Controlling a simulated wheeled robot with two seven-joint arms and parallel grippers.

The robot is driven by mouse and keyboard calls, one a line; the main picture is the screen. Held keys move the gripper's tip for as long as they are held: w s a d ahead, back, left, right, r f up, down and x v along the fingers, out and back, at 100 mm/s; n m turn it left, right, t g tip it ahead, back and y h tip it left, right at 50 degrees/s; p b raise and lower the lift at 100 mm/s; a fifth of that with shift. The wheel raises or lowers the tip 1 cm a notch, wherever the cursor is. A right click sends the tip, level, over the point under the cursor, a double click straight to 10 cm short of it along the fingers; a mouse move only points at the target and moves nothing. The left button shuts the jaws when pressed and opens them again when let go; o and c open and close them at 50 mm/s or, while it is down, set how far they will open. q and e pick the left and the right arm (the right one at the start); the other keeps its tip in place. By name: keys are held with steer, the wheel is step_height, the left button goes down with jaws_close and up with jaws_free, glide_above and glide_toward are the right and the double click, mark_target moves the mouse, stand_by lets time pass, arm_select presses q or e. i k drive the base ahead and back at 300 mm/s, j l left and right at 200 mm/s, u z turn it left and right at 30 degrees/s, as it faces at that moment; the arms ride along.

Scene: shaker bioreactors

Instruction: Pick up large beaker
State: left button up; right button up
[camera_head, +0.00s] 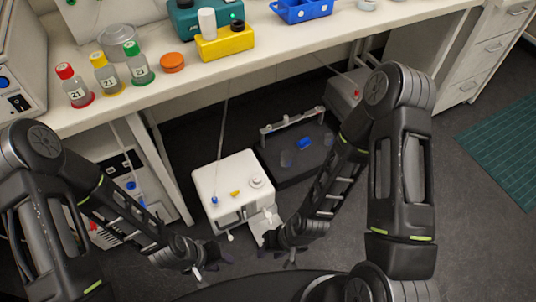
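No thing is clearly a large beaker. A round greyish, see-through vessel (118,42) at the back left of the bench may be it, but I cannot tell for sure. My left gripper (210,266) hangs low over the floor, well below and in front of the bench. My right gripper (282,245) is also low, to the right of the left one, in front of a white machine. Both are far from the vessel. The fingers are dark and small, so I cannot tell whether they are open or shut. I see nothing held in them.
Bottles with red (76,86), yellow (105,74) and green (139,64) caps stand on the bench (300,62). An orange lid (172,62), yellow block (225,42) and blue tray (303,10) are further right. The white machine (228,188) and dark box (300,155) stand below the bench.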

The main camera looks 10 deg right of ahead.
mark_target(286, 156)
steer(key=i+l+u, duration=0.15)
steer(key=l, duration=0.4)
steer(key=i+l+u, duration=0.15)
steer(key=l, duration=0.4)
steer(key=i+l+u, duration=0.15)
steer(key=l, duration=0.4)
steer(key=l+u, duration=0.2)
steer(key=l, duration=1.2)
steer(key=i+l, duration=0.15)
steer(key=l, duration=1.4)
steer(key=i, duration=0.1)
